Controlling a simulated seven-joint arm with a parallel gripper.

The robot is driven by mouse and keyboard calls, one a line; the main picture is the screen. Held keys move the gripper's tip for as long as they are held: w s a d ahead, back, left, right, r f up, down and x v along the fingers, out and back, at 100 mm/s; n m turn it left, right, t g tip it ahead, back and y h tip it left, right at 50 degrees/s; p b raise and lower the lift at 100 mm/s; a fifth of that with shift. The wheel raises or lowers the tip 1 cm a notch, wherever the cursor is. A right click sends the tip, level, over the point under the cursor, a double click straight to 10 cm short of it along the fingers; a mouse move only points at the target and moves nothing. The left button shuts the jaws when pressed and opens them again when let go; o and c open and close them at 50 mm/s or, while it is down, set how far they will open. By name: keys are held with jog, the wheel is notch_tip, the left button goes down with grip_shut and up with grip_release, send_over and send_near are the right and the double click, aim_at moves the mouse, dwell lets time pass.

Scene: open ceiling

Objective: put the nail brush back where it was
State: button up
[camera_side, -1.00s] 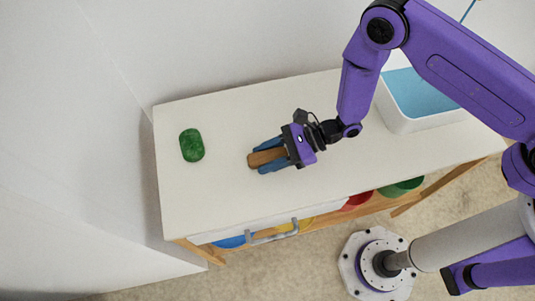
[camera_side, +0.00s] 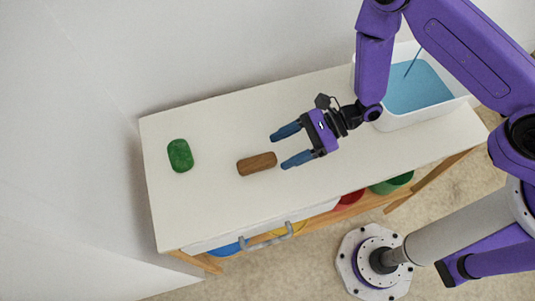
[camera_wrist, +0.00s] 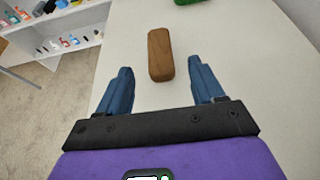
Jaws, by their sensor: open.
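A brown wooden block, which looks like the nail brush (camera_side: 257,164), lies on the white tabletop left of my gripper in the side view. It also shows in the wrist view (camera_wrist: 160,55), just beyond the fingertips and between their lines. Any bristles are hidden from above. My gripper (camera_side: 284,148) is open and empty, its two blue fingers spread wide and apart from the brush. Both fingers also show in the wrist view (camera_wrist: 163,78).
A green rounded object (camera_side: 180,155) lies at the table's left end. A white basin (camera_side: 459,100) with a blue interior stands at the right end. The white tabletop (camera_side: 205,205) is otherwise clear. A drawer handle (camera_side: 266,240) juts from the front edge, above coloured bins.

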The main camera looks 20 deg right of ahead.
jog(key=shift+v, duration=2.05)
jog(key=s+d+r+n+g+h, duration=0.55)
jog(key=s+r+n+g, duration=0.45)
jog(key=r+n, duration=0.4)
jog(key=s+d+r+n+t+h, duration=0.1)
jog(key=d+r+n+t+h, duration=0.1)
jog(key=d+n, duration=0.3)
jog(key=s+d+r+n+t+h, duration=0.2)
jog(key=d+n, duration=0.4)
jog(key=d, duration=0.4)
jog(key=s+d+r+n+t+h, duration=0.2)
jog(key=d+n+t, duration=0.3)
jog(key=d, duration=0.3)
jog(key=shift+d+r+n+t+h, duration=0.2)
jog(key=shift+r+n+t+h, duration=0.1)
jog(key=shift+r+t+h, duration=0.45)
jog(key=shift+s+r, duration=0.1)
jog(key=shift+r, duration=0.05)
